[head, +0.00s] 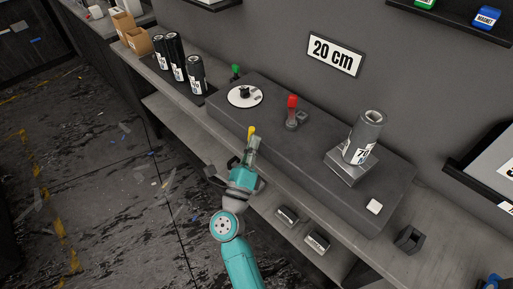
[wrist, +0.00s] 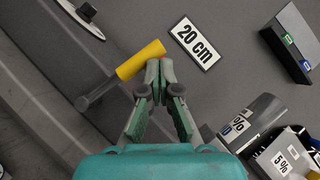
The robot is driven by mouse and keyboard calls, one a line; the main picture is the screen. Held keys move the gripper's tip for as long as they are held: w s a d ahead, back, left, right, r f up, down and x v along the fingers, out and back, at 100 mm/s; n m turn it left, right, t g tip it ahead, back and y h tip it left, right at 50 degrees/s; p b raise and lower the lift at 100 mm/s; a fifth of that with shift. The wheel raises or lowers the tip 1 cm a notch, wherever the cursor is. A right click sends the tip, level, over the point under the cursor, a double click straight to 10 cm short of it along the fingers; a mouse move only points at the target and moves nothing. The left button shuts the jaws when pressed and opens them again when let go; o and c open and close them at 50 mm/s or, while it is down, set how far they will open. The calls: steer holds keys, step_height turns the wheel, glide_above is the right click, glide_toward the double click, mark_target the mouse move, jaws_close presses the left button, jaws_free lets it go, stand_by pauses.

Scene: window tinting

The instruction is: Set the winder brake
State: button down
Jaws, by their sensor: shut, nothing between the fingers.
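The winder is a long dark box (head: 225,112) on the bench with a round white dial (head: 245,95) on top. Three coloured handles show by it: a green knob (head: 236,69) behind the dial, a red-topped lever (head: 292,104) in the middle, and a yellow handle (head: 251,131) at the front side. No label shows which one is the brake. My gripper (head: 255,143) is shut and empty by the yellow handle. In the wrist view, my fingertips (wrist: 160,72) are right beside the end of the yellow handle (wrist: 140,60), whose grey arm (wrist: 97,92) slants down left. I cannot tell whether they touch.
A labelled grey roll (head: 366,130) stands tilted on a block on the box's right part. Several dark rolls (head: 177,58) stand on the bench at the back left. A "20 cm" sign (head: 334,55) hangs on the wall. A lower shelf (head: 190,125) runs below; the floor at left is open.

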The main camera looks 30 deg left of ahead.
steer(key=shift+a+r, duration=0.2)
steer(key=shift+a, duration=0.1)
stand_by(0.4)
steer(key=v, duration=1.2)
stand_by(0.4)
steer(key=s+d+f+n, duration=0.25)
steer(key=d+n, duration=0.35)
steer(key=d, duration=0.7)
steer(key=s+d+f+n, duration=0.25)
steer(key=d+n, duration=0.35)
steer(key=d, duration=0.7)
steer(key=s+d+r+n+g+h, duration=0.1)
steer(key=s+d+n, duration=0.4)
steer(key=s, duration=0.6)
steer(key=s+d+r+n+g+h, duration=0.1)
steer(key=s+d+n+g+h, duration=0.2)
steer(key=s+d, duration=0.7)
steer(key=s+n+g, duration=0.1)
steer(key=n+g, duration=0.1)
steer(key=g, duration=0.1)
steer(key=shift+d+n+h, duration=0.3)
steer(key=shift+n, duration=0.1)
